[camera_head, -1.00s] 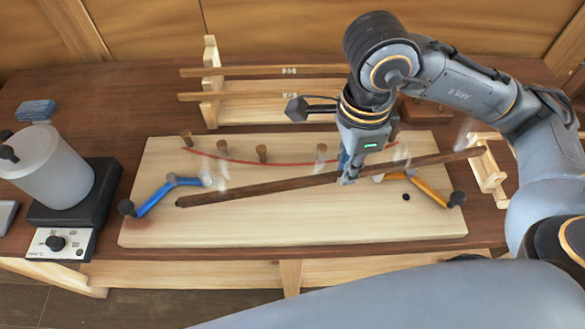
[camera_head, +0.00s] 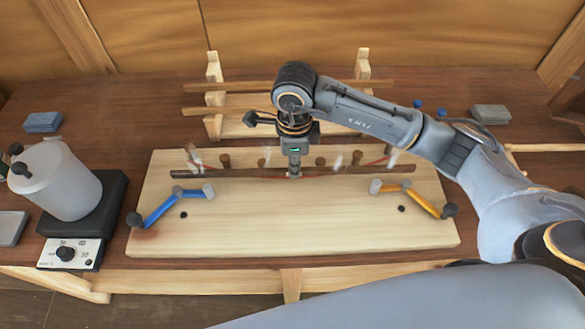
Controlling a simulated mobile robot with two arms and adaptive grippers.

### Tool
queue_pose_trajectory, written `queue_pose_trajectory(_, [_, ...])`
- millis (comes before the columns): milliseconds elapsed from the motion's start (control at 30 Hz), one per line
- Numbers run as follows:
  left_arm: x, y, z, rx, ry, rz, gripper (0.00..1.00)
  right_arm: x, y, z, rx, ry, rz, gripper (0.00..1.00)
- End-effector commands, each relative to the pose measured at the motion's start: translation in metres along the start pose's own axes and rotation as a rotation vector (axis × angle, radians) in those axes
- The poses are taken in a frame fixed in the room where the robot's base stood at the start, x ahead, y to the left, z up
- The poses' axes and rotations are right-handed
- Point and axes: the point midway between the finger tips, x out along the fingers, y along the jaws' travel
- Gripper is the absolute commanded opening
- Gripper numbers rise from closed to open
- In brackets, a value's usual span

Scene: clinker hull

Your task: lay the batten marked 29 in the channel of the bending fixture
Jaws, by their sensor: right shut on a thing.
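A long dark batten (camera_head: 235,173) lies nearly level across the picture, in front of the pegs of the bending fixture (camera_head: 300,225), a pale board. My right gripper (camera_head: 293,172) is shut on the batten near its middle, pointing down. I cannot tell whether the batten touches the board or sits in the channel, and no number on it is readable. A red curved line (camera_head: 372,163) runs by the wooden pegs, partly hidden by the batten. A blue clamp arm (camera_head: 160,208) at left and an orange one (camera_head: 425,204) at right are in front of the batten. My left gripper is not in view.
A wooden rack (camera_head: 213,72) with other battens (camera_head: 225,87) stands behind the fixture. A grey pot (camera_head: 60,180) on a dark base with a dial box (camera_head: 70,253) is at left. A blue-grey block (camera_head: 42,122) and a grey block (camera_head: 490,114) lie at the back. White wisps hang around the batten.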

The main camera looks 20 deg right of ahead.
Motion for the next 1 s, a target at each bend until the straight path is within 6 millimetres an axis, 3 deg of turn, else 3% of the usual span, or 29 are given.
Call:
queue_pose_trajectory(333, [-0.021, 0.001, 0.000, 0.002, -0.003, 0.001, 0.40, 0.036, -0.004, 0.004, -0.001, 0.001, 0.002, 0.00])
queue_pose_trajectory(733, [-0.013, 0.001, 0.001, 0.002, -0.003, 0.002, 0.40, 0.043, -0.005, 0.004, -0.001, 0.001, -0.001, 0.00])
queue_pose_trajectory(767, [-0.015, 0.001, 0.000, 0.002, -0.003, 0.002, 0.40, 0.042, -0.004, 0.004, -0.001, 0.001, 0.000, 0.17])
queue_pose_trajectory(833, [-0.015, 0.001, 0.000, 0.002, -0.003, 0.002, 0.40, 0.041, -0.004, 0.004, -0.001, 0.001, 0.000, 0.31])
queue_pose_trajectory(1000, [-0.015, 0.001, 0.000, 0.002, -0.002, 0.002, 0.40, 0.041, -0.004, 0.004, -0.001, 0.001, 0.000, 0.33])
